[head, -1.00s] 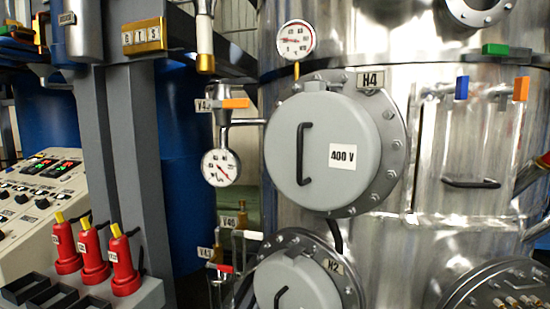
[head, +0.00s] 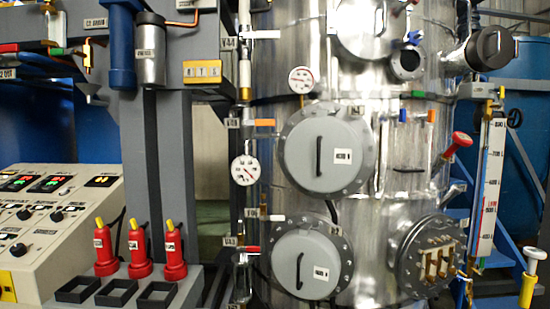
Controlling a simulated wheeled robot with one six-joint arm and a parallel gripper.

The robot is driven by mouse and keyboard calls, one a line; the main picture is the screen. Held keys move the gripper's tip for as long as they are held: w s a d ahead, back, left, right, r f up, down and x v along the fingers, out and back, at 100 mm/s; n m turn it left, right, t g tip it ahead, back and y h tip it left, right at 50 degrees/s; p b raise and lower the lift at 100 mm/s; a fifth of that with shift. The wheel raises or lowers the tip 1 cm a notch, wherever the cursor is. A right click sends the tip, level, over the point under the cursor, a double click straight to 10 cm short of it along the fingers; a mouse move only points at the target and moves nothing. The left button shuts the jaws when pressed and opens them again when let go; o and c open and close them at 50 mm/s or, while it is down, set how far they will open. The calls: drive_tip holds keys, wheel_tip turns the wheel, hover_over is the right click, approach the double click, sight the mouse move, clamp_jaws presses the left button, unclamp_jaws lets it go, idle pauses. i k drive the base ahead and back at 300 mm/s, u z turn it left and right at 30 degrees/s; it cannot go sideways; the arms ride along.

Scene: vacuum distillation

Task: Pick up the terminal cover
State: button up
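Two round grey terminal covers sit on the front of the steel vessel. The upper cover (head: 305,165) has a black vertical handle and a small white label at its right. The lower cover (head: 285,275) also has a black handle and a white label. Both sit against bolted flanges. To the lower right, an open round flange (head: 408,268) shows brass-coloured terminals with no cover over them. Which cover is meant, I cannot tell. My gripper is not in view.
The steel vessel (head: 390,195) carries gauges, valves and a red-knobbed lever (head: 458,143). At left are a control panel (head: 45,225), red handled units (head: 140,250) and black square frames (head: 115,290). A blue ladder-like structure (head: 530,195) stands at right.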

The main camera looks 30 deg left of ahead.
sight(322, 154)
drive_tip(key=u, duration=1.25)
drive_tip(key=i, duration=0.15)
drive_tip(key=u, duration=0.05)
